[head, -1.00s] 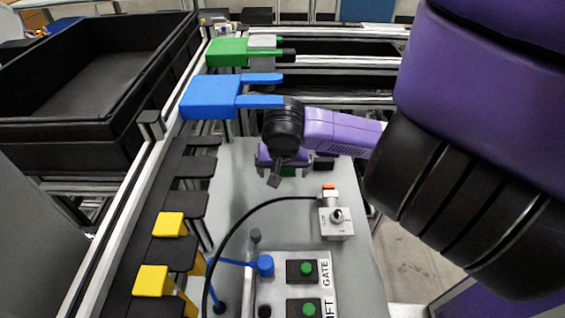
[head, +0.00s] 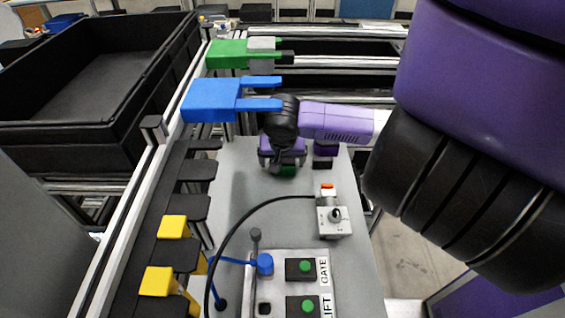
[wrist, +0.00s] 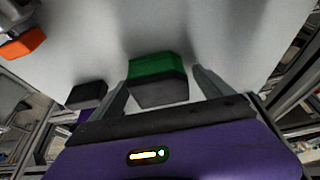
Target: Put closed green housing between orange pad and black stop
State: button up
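The green housing (wrist: 158,68), green with a dark grey near face, lies on the light grey table in the wrist view. In the head view only a little of the green housing (head: 287,171) shows below my gripper. My gripper (wrist: 160,83) is open, with one finger on each side of the housing. A gap shows at the right finger; the left finger is close to the housing, and contact cannot be told. An orange block (wrist: 22,43) on a grey body is at the wrist view's upper left. A black block (wrist: 87,95) lies left of the left finger; whether it is the stop is unclear.
A switch box (head: 335,220) with an orange top and a cable stands nearer on the table. A button panel (head: 290,280) is at the front. Blue (head: 212,100), green (head: 228,54) and yellow (head: 172,227) fixtures line the left rail. A black crate (head: 80,90) is beyond it.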

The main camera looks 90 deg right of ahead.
jog(key=c, duration=1.7)
jog(key=shift+o, duration=0.2)
jog(key=shift+r, duration=0.1)
